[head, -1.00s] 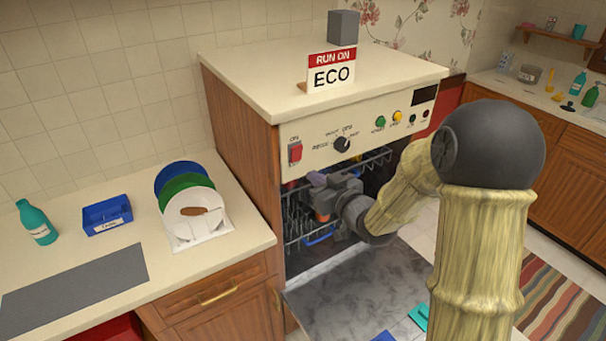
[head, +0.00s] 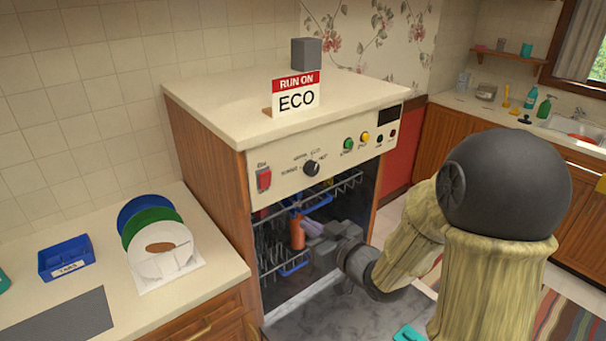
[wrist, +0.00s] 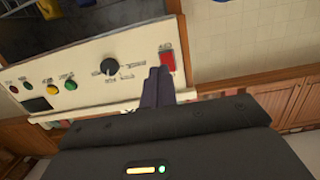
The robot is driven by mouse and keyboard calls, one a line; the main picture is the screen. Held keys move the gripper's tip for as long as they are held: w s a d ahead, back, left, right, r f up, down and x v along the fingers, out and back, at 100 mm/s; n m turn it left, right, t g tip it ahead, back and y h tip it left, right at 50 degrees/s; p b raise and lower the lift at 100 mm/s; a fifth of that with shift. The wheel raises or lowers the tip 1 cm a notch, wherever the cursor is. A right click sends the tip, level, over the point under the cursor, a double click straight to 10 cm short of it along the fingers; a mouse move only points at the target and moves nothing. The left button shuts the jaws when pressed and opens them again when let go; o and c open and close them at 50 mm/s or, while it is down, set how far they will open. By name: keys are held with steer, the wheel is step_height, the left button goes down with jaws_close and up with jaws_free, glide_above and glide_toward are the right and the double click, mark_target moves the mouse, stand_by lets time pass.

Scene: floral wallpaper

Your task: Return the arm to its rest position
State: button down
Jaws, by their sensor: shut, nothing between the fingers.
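My gripper (head: 311,229) is in front of the dishwasher's open front, below the control panel. Its two purplish fingers are together and empty; they also show in the wrist view (wrist: 158,77), overlapping the panel between the dark knob and the red switch. My arm's pale, bark-like links and dark round joint fill the right of the head view. How far the fingertips are from the racks is hard to tell.
The dishwasher (head: 205,165) has its door (head: 345,312) folded down and racks inside. An orange item (head: 297,231) shows beside my fingers. An ECO sign (head: 296,97) stands on top. Plates (head: 160,262) and a blue box (head: 66,258) are on the left counter.

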steer(key=s+d+f+m+g+h, duration=0.3)
steer(key=d+f+m+g+h, duration=0.1)
steer(key=d+f+h, duration=0.4)
steer(key=s+d+f+m+g+h, duration=0.1)
steer(key=s+g, duration=0.2)
steer(key=s, duration=0.3)
steer(key=s+d+f+m+g, duration=0.1)
steer(key=s+d+m+g, duration=0.1)
steer(key=s, duration=0.5)
steer(key=shift+s+d+g+h, duration=0.3)
steer(key=shift+g+h, duration=0.1)
steer(key=shift+g, duration=0.5)
steer(key=c, duration=2.1)
jaws_free()
